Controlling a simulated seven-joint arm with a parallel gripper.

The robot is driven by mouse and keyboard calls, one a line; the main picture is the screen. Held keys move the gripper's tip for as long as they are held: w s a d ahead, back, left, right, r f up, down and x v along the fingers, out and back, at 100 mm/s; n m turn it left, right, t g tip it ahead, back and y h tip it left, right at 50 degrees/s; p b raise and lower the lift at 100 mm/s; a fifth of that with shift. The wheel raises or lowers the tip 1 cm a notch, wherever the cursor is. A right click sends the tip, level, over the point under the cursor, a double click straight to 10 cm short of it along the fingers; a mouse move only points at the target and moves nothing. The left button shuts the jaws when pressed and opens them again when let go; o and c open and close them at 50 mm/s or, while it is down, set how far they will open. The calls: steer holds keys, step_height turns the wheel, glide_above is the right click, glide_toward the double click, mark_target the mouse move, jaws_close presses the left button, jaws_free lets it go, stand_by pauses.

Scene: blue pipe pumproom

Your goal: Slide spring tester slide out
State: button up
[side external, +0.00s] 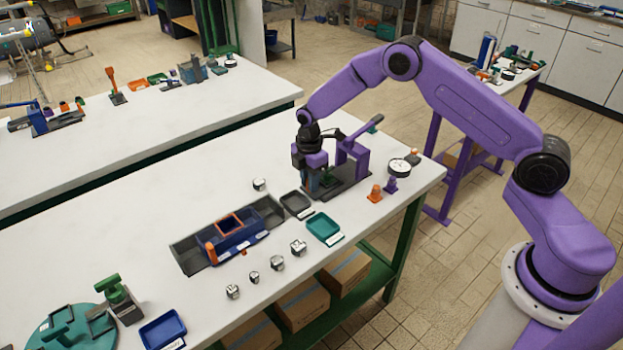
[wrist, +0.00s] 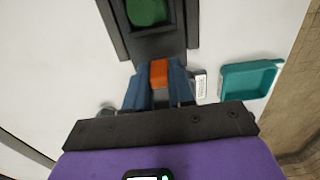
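The spring tester (side external: 352,170) is a purple press with a raised lever on a dark base near the right end of the white table. Its slide carries a green round pad (wrist: 148,12) between dark rails, with an orange handle (wrist: 159,73) at the near end. My gripper (side external: 314,190) points down at the slide's end. In the wrist view its blue fingers (wrist: 159,80) lie against both sides of the orange handle and appear shut on it. In the side view the gripper hides the handle.
A black tray (side external: 297,204) and a teal tray (side external: 324,228) stand close by the slide's end. A blue fixture (side external: 238,240) and several small metal weights lie further left. An orange and a purple piece and a round gauge (side external: 399,167) stand right of the tester.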

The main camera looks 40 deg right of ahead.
steer(key=o, duration=0.4)
steer(key=shift+a, duration=0.4)
steer(key=shift+o, duration=0.2)
steer(key=shift+d, duration=0.15)
steer(key=shift+r, duration=0.1)
step_height(320, 180, up, 17)
steer(key=shift+r, duration=0.15)
